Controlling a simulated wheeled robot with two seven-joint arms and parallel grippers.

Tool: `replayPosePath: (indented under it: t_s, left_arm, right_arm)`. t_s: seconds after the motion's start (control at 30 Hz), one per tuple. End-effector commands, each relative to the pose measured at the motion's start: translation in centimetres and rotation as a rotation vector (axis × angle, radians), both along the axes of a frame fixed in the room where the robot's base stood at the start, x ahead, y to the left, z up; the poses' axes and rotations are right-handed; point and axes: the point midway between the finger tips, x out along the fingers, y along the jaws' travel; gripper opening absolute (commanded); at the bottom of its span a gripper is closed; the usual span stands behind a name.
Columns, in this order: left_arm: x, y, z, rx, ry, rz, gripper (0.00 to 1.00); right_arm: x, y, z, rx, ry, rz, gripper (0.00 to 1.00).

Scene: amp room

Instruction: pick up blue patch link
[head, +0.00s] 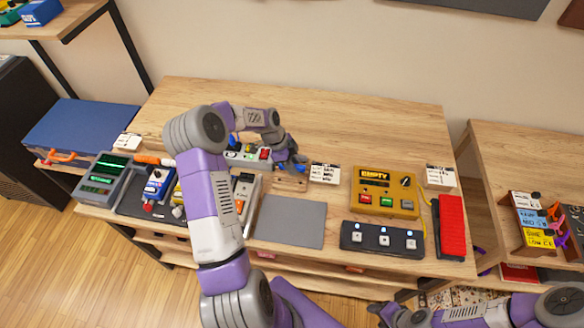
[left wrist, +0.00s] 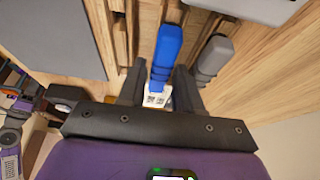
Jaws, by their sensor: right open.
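The blue patch link (left wrist: 167,50) shows in the left wrist view as a blue bar reaching in between the two fingers of my left gripper (left wrist: 160,88). The fingers stand apart with a narrow gap on either side of it; I see no firm contact. In the head view my left gripper (head: 290,166) is low over a small wooden rack (head: 288,183), and it hides most of what is there. My right gripper (head: 385,313) is open and empty at the bottom edge of the head view.
A grey link (left wrist: 212,58) lies close beside the blue one. A grey mat (head: 290,222) is bare in front of the rack. A white card (head: 325,173), a yellow box (head: 384,192) and a black footswitch (head: 382,240) stand to the right. Several pedals stand left.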

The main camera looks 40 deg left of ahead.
Motion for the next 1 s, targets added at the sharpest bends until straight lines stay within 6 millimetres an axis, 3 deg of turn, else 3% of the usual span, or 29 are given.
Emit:
replayPosePath:
  t_s: [0.43, 0.67, 1.0]
  left_arm:
    - [0.0, 0.0, -0.26, 0.0, 0.0, 0.0, 0.34]
    - [0.0, 0.01, -0.26, 0.0, 0.0, 0.0, 0.0]
    - [0.01, 0.01, 0.14, 0.0, 0.0, 0.0, 0.0]
  right_arm:
    - [-0.01, 0.0, -0.31, 0.0, 0.0, 0.0, 0.52]
    - [0.0, 0.0, -0.3, 0.0, 0.0, 0.0, 0.52]
    - [-0.01, 0.0, 0.12, 0.0, 0.0, 0.0, 0.52]
